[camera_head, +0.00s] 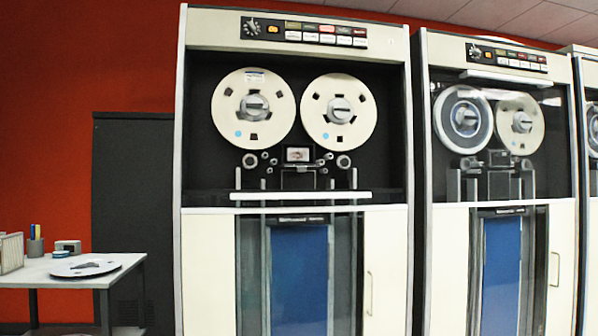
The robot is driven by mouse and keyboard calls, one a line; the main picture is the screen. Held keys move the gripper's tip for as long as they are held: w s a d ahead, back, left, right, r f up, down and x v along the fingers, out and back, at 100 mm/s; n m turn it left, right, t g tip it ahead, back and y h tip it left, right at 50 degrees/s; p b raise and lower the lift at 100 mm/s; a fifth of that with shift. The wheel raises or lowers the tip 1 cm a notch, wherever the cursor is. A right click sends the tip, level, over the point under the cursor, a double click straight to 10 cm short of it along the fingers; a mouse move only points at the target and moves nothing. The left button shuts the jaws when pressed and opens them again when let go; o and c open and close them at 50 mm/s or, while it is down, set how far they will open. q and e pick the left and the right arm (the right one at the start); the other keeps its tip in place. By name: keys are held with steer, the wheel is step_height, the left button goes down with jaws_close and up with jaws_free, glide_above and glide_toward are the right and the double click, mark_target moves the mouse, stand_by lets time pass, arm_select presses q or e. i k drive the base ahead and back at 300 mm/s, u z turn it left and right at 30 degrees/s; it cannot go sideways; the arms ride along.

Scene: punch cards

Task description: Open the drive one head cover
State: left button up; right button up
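The nearest tape drive (194,120), which I take to be drive one, stands in the middle with two cream reels, left (230,90) and right (362,90). Below them is the head area, with a small box with a light, red-marked face (298,154) that may be the head cover. Whether it is open or shut is too small to tell. Rollers and posts flank it. A long white bar (300,196) runs across the lower edge of the reel bay. Neither of my grippers shows in this view.
A second drive (422,140) stands to the right, with its white bar (505,77) at the top of its bay; a third is cut off at the edge. At left, a table (130,262) holds a loose reel (86,268) and a pen cup (35,247). A dark cabinet (130,180) stands behind.

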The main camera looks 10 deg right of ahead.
mark_target(300, 167)
steer(key=u, duration=0.1)
steer(key=i, duration=1)
steer(key=z, duration=0.1)
